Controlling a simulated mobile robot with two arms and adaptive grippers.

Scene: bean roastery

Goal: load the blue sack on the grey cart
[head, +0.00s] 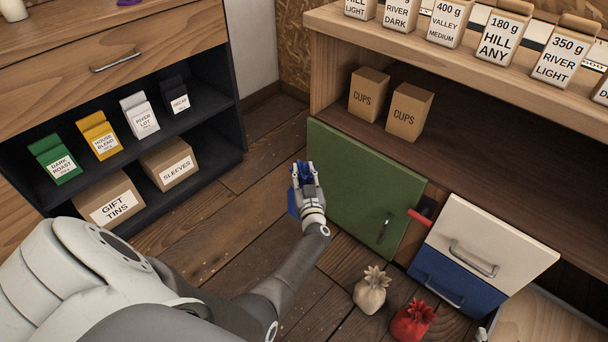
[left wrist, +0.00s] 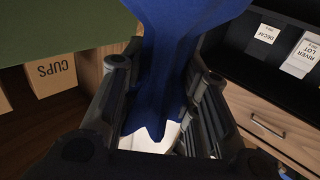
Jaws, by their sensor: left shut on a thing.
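My left gripper (head: 304,176) is shut on the blue sack (head: 292,203) and holds it in front of the green cabinet door. In the head view the fingers hide most of the sack. In the left wrist view the blue sack (left wrist: 168,60) fills the space between the two fingers, and its cloth hangs in folds. The grey cart does not show in either view. My right gripper does not clearly show.
A cream sack (head: 371,291) and a red sack (head: 411,321) stand on the floor at lower right. A dark shelf (head: 215,148) stands left; floor (head: 245,215) between is clear.

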